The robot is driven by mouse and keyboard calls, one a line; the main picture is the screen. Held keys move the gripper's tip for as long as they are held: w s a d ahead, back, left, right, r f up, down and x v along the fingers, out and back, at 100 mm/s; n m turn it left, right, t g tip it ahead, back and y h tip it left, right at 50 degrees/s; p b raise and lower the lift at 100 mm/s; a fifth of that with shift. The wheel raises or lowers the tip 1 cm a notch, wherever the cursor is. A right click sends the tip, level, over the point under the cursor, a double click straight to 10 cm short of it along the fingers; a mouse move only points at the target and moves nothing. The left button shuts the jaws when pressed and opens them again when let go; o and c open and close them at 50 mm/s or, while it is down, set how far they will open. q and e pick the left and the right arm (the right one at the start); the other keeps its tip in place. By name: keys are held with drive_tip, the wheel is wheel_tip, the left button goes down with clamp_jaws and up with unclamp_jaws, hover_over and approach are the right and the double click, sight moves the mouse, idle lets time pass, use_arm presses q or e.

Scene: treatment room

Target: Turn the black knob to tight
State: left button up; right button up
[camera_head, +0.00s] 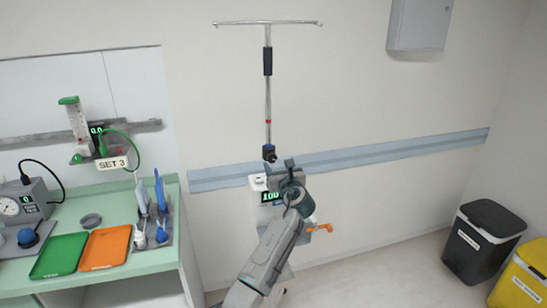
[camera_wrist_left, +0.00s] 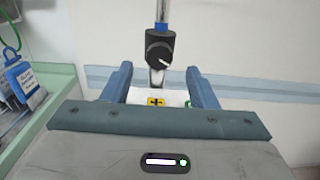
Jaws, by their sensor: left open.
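The black knob (camera_wrist_left: 160,46) sits on the IV pole (camera_wrist_left: 162,12), just under a blue collar. A white pointer mark on it slants toward the lower right. In the head view the knob (camera_head: 269,153) is a small dark block low on the pole (camera_head: 268,100). My left gripper (camera_head: 279,170) is just below it in that view. In the left wrist view the gripper's two blue-grey fingers (camera_wrist_left: 160,80) are spread apart with nothing between them touching. The knob shows beyond and above the fingertips, apart from them. The right gripper is not in view.
A display reading about 100 (camera_head: 271,197) and an orange lever (camera_head: 319,229) are beside my left arm. A green counter (camera_head: 160,262) with an orange tray (camera_head: 105,247) and a green tray (camera_head: 59,256) stands left. Bins (camera_head: 482,240) stand right.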

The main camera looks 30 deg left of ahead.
sight(273, 160)
use_arm(q)
drive_tip(key=x, duration=0.3)
drive_tip(key=shift+w+a+f+p, duration=0.2)
drive_tip(key=shift+w+a+p, duration=0.05)
drive_tip(key=shift+a+p, duration=0.1)
drive_tip(key=shift+w+a, duration=0.5)
drive_tip(key=shift+a, duration=0.15)
drive_tip(key=shift+w, duration=0.1)
drive_tip(key=c, duration=0.9)
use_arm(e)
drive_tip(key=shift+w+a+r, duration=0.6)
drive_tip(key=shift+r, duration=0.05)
